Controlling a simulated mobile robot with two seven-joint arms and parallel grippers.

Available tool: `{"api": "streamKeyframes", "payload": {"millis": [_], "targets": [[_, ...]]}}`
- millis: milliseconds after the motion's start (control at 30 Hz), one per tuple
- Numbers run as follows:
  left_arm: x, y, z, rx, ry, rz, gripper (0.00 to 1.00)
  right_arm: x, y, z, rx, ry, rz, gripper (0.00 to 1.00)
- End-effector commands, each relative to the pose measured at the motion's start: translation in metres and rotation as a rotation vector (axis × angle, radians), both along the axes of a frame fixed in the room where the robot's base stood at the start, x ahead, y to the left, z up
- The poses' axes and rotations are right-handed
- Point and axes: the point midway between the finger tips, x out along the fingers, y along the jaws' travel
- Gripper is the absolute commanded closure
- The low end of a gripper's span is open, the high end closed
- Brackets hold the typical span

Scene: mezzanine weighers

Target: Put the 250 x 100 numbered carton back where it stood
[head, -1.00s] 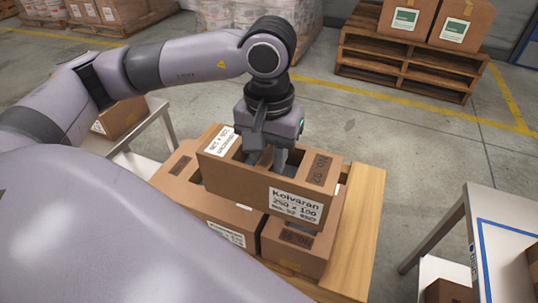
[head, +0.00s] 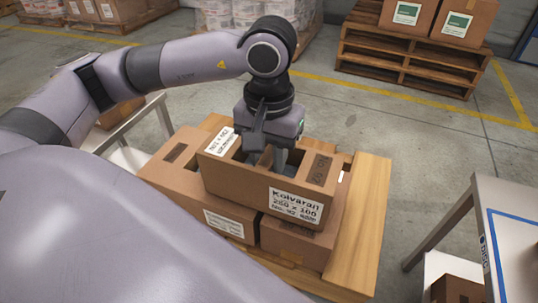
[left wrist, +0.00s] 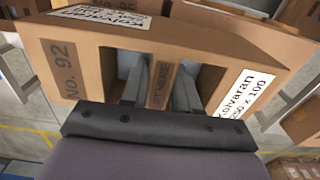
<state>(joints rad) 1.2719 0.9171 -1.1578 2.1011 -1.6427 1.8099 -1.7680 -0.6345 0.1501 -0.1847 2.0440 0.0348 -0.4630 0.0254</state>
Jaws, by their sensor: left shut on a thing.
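The brown numbered carton (head: 240,180) has a white label reading "Kolvaran 250 x 100" and two openings in its top. My left gripper (head: 267,160) points down into it from above. In the left wrist view the fingers (left wrist: 160,92) go into the two openings and are shut on the strip between them, and the carton (left wrist: 105,78) shows "No. 92" on one end. The carton is over two other brown cartons; I cannot tell whether it touches them. My right gripper is not in view.
A left carton (head: 165,190) and a right carton (head: 290,243) stand side by side below, on a wooden board (head: 368,215). A table (head: 515,215) with blue lines stands at the right. Loaded pallets (head: 400,68) stand behind; the floor between is clear.

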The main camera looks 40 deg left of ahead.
Motion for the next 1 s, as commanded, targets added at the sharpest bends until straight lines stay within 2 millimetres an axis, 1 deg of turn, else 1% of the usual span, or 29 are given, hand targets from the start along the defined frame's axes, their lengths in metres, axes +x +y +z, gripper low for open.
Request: {"api": "streamKeyframes", "payload": {"millis": [267, 600, 633, 667, 700, 1000], "targets": [[0.0001, -0.0002, 0.0001, -0.001, -0.001, 0.0, 1.0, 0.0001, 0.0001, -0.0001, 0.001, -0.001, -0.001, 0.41], [0.0001, -0.0002, -0.0053, -0.001, -0.001, 0.0, 1.0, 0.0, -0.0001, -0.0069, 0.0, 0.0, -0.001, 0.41], [0.0001, -0.0002, -0.0044, -0.001, -0.001, 0.0, 0.64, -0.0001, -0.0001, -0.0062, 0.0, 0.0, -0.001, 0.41], [0.0001, -0.0002, -0.004, -0.001, -0.001, 0.0, 0.54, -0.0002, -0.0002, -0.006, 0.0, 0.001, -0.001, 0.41], [0.0001, -0.0002, -0.004, -0.001, -0.001, 0.0, 0.41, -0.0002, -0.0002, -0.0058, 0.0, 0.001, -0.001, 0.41], [0.0, -0.0001, -0.0034, 0.0, 0.0, 0.0, 0.41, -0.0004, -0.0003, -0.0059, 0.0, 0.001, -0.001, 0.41]]}}
